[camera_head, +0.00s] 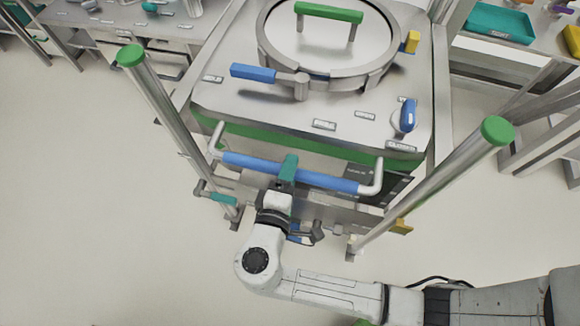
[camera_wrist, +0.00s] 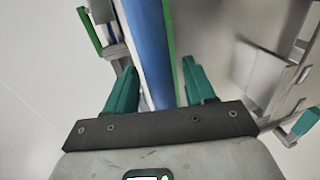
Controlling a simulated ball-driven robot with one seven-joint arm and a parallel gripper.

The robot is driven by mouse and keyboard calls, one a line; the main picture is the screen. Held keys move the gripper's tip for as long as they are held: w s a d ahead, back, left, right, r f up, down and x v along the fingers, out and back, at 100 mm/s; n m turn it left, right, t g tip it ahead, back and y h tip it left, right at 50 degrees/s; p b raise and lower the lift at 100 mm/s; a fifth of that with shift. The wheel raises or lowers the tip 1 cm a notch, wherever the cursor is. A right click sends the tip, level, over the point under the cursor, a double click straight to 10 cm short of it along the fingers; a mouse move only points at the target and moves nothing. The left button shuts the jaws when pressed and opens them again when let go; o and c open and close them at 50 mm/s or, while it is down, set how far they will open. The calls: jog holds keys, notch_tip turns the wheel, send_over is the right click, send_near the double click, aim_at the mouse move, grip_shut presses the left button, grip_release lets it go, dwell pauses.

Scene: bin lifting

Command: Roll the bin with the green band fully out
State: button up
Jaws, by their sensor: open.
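The bin with the green band (camera_head: 330,145) is a steel box with a round lid on top. It stands between two upright posts at the upper middle of the head view. A blue push bar (camera_head: 245,163) on bent metal ends runs across its near side. My gripper (camera_head: 288,165), with green fingers, is at the middle of this bar. In the wrist view the blue bar (camera_wrist: 148,45) passes between the two spread fingers of my gripper (camera_wrist: 155,80). The fingers are apart, with gaps beside the bar. The bin's wheels are hidden.
Green-capped posts stand at the left (camera_head: 160,100) and right (camera_head: 440,180) of the bin's near side. A blue lever (camera_head: 253,73) and a blue knob (camera_head: 407,115) are on its top. Benches line the back. The floor (camera_head: 90,220) at left is clear.

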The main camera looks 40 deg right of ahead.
jog(key=shift+w+d+f, duration=0.1)
jog(key=shift+w+d, duration=0.15)
jog(key=shift+d, duration=0.1)
jog(key=shift+c, duration=0.2)
grip_shut()
jog(key=shift+s+a, duration=0.1)
